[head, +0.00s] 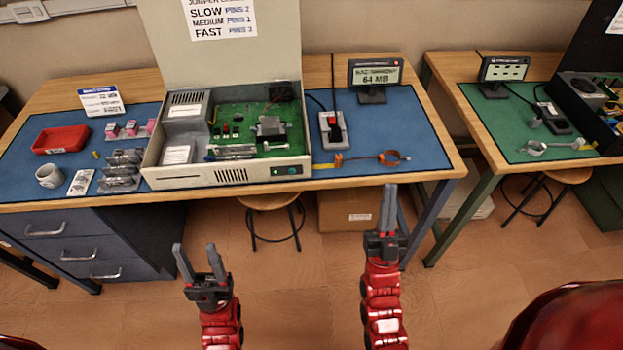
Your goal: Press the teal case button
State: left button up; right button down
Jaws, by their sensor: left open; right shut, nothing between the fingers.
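The open computer case (160,179) stands on the blue mat of the left table, its lid raised behind it. On its front panel, at the right, is the small teal button (292,170), with a small green light beside it. My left gripper (197,249) is open and empty, below and in front of the table, left of the button. My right gripper (389,208) is shut with nothing in it, in front of the table edge and to the right of the button. Neither gripper touches the case.
A stool (270,202) stands under the table.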

jog(key=w+d+f+g+p, duration=0.1)
jog(key=w+f+g+p, duration=0.3)
jog(key=w, duration=0.5)
jog(key=n+g+y+p, duration=0.45)
jog(key=g+y, duration=0.35)
jog(key=g, duration=0.3)
send_near(292, 172)
jog(key=w+d+r, duration=0.1)
jog(key=d+r, duration=0.1)
jog(key=d, duration=0.2)
jog(key=s+a+f+n+g+y+p, duration=0.2)
jog(key=s+a+f+g, duration=0.1)
jog(key=s+a+g, duration=0.2)
jog(key=shift+a+f, duration=0.15)
jog(key=shift+a, duration=0.7)
jog(key=shift+w, duration=0.1)
jog(key=w+b, duration=0.2)
jog(key=w, duration=0.6)
jog(key=shift+w, duration=0.4)
